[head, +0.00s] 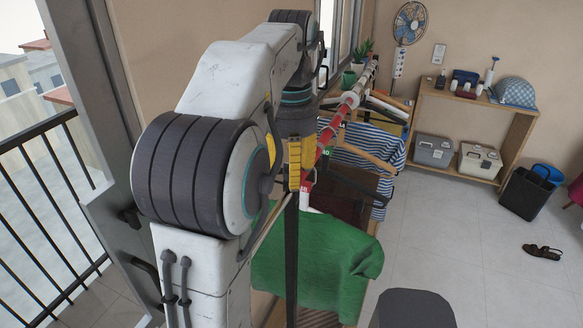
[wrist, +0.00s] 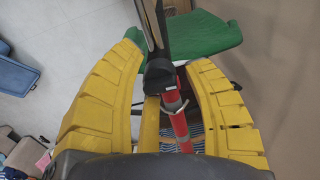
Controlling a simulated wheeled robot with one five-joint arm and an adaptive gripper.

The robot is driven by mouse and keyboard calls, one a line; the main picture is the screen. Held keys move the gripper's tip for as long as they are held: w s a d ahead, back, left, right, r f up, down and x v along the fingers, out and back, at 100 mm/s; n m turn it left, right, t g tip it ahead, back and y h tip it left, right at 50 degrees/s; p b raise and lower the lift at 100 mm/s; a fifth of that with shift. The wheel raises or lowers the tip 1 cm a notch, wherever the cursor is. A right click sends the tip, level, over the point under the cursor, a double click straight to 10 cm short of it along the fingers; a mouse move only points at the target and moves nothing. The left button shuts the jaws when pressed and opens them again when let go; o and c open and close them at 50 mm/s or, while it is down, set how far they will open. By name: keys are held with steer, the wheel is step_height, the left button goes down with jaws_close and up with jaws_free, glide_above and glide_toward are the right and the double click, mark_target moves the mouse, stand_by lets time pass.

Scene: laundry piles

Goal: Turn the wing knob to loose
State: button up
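A clothes rack has a red rail (head: 327,138) and a dark upright post (head: 291,255). In the wrist view, the red rail (wrist: 179,122) meets a black fitting (wrist: 158,76) at its end, with the post (wrist: 152,25) running up from it. I cannot make out the wing knob's shape; it may be part of this fitting or hidden. My gripper (wrist: 168,56) has its two yellow fingers spread wide on either side of the fitting, with no visible contact. In the head view, my gripper (head: 298,172) is at the near end of the rail.
A green shirt (head: 315,262) and a striped shirt (head: 377,150) hang from the rack close to my gripper. A shelf (head: 432,101) with two boxes stands at the back right. A balcony railing is at left.

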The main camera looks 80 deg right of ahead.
jaws_close()
stand_by(0.4)
steer(key=m, duration=1)
steer(key=shift+f, duration=0.1)
steer(key=m, duration=0.7)
steer(key=shift+m, duration=0.3)
steer(key=m, duration=0.6)
steer(key=shift+m, duration=0.3)
